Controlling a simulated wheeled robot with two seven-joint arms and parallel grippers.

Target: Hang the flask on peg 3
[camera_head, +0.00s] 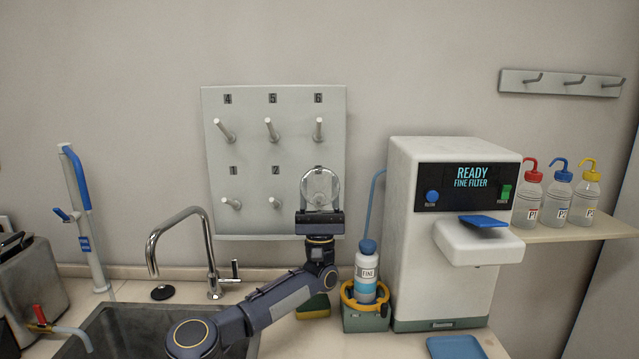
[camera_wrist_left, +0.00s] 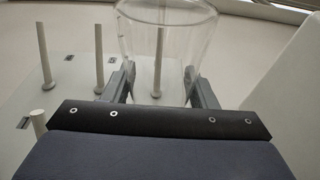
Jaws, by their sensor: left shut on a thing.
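The clear glass flask (camera_head: 320,182) is in front of the pegboard (camera_head: 285,100), at the lower right where the peg 3 spot lies. Its label is hidden behind the flask and gripper. My left gripper (camera_head: 320,207) is shut on the flask and holds it up from below. In the left wrist view, the flask (camera_wrist_left: 165,22) rises between the two fingers of the gripper (camera_wrist_left: 162,85), and a peg shows through the glass. I cannot tell whether that peg is inside or behind the flask. Pegs 4, 5, 6, 1 and 2 are bare. My right gripper is out of view.
The white filter machine (camera_head: 410,260) stands to the right of the board. A wash bottle (camera_head: 366,272) sits in a green holder beside it. The tap (camera_head: 208,250) and sink (camera_head: 130,325) are at the lower left. A shelf (camera_head: 560,232) holds three capped bottles.

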